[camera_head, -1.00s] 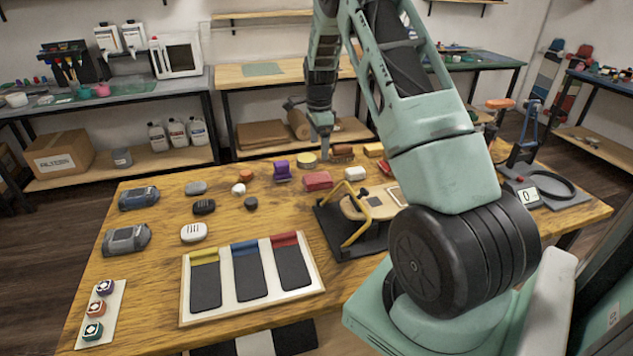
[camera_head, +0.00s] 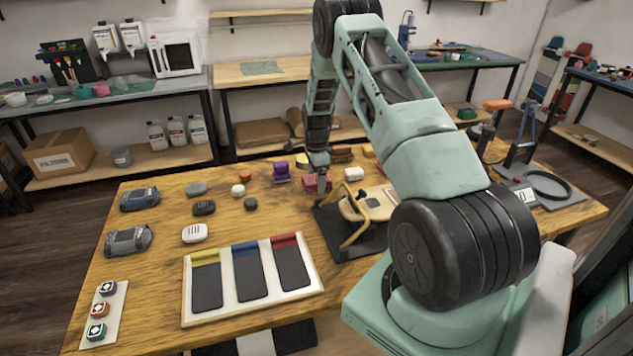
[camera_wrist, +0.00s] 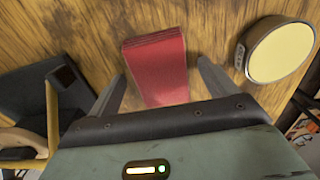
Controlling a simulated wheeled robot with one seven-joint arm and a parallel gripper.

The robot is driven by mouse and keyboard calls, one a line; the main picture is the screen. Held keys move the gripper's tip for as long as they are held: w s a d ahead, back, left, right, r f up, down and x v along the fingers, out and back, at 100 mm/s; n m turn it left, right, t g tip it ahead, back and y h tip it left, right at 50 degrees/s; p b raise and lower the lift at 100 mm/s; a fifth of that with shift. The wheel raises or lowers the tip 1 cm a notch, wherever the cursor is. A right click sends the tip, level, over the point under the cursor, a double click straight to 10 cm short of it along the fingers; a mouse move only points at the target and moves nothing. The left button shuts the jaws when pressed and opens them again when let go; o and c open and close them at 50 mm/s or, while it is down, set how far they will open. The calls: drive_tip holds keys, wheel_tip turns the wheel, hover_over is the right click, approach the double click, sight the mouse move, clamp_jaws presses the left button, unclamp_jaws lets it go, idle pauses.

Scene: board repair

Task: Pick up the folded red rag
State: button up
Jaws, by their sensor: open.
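The folded red rag (camera_wrist: 158,68) lies on the wooden table in the wrist view, its layered folded edge showing at the top. My gripper (camera_wrist: 160,80) is open, with one finger on each side of the rag and a visible gap on both sides. The near end of the rag is hidden behind the gripper body. In the head view the rag (camera_head: 316,183) shows as a small red block partly covered by my gripper (camera_head: 320,170), which points down over it. I cannot tell the exact height of the fingertips above the table.
A round yellow-topped tin (camera_wrist: 279,53) stands right of the rag in the wrist view. A black stand with a yellow clamp bar (camera_head: 356,232) and wooden board is close by. A purple item (camera_head: 281,172) and a white block (camera_head: 354,174) flank the rag in the head view.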

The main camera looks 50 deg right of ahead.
sight(316, 178)
drive_tip(key=c, duration=1.1)
drive_tip(key=shift+o, duration=0.2)
wheel_tip(316, 178, up, 9)
drive_tip(key=shift+f+b, duration=0.1)
drive_tip(key=shift+b, duration=0.4)
drive_tip(key=shift+r, duration=0.65)
drive_tip(key=shift+o, duration=0.3)
